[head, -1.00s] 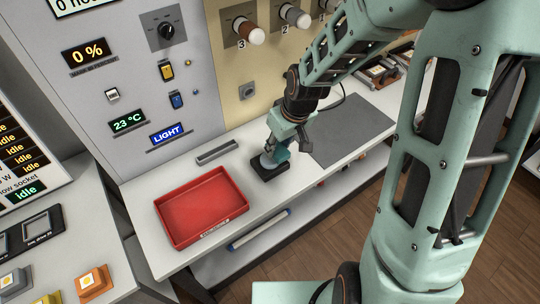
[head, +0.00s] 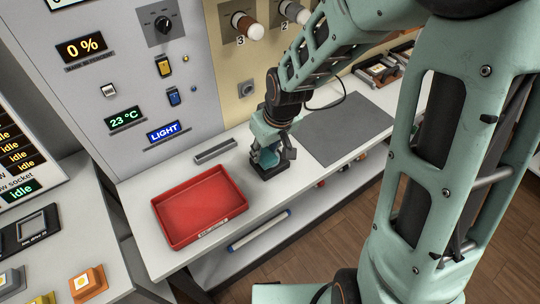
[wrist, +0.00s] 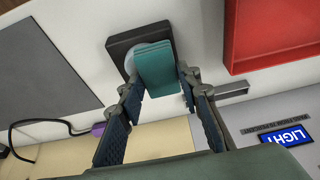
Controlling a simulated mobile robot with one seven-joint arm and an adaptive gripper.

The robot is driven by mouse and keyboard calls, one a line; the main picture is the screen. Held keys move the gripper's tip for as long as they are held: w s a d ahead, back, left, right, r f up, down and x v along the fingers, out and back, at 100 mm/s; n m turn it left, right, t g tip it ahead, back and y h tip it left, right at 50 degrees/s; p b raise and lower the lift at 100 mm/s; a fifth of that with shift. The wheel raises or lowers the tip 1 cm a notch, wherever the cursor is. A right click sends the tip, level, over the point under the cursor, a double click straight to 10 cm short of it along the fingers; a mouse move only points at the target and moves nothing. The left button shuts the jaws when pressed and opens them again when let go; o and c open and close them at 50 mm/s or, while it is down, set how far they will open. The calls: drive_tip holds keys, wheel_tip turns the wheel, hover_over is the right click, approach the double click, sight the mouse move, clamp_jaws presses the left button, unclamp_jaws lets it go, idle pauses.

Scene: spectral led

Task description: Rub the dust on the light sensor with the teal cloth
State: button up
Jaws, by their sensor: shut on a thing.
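My gripper (wrist: 158,98) is shut on the teal cloth (wrist: 157,73), a folded block between its two fingers in the wrist view. In the head view the teal cloth (head: 267,157) shows below my gripper (head: 272,143). The light sensor (wrist: 117,48) is a black square base with a pale round top, mostly covered by the cloth in the wrist view. In the head view the sensor (head: 268,172) stands on the white bench, right of the red tray. The cloth is over the sensor; I cannot tell whether it touches. The dust is hidden.
A red tray (head: 164,229) lies left of the sensor, with a grey bar (head: 215,151) behind it. A grey mat (head: 343,133) lies to the right. The panel with the LIGHT label (head: 164,132) stands at the back. A cable runs near the mat.

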drive_tip(key=shift+s+a+f, duration=0.1)
drive_tip(key=shift+s+f, duration=0.15)
drive_tip(key=shift+s, duration=0.2)
drive_tip(key=shift+w+r+p, duration=0.15)
drive_tip(key=shift+r+p, duration=0.65)
drive_tip(key=shift+r, duration=0.1)
drive_tip(key=shift+w+f+b, duration=0.1)
drive_tip(key=shift+f+b, duration=0.05)
drive_tip(key=shift+b, duration=0.3)
drive_tip(key=shift+a+b, duration=0.1)
drive_tip(key=shift+b, duration=0.2)
drive_tip(key=shift+a, duration=0.1)
drive_tip(key=shift+r, duration=0.2)
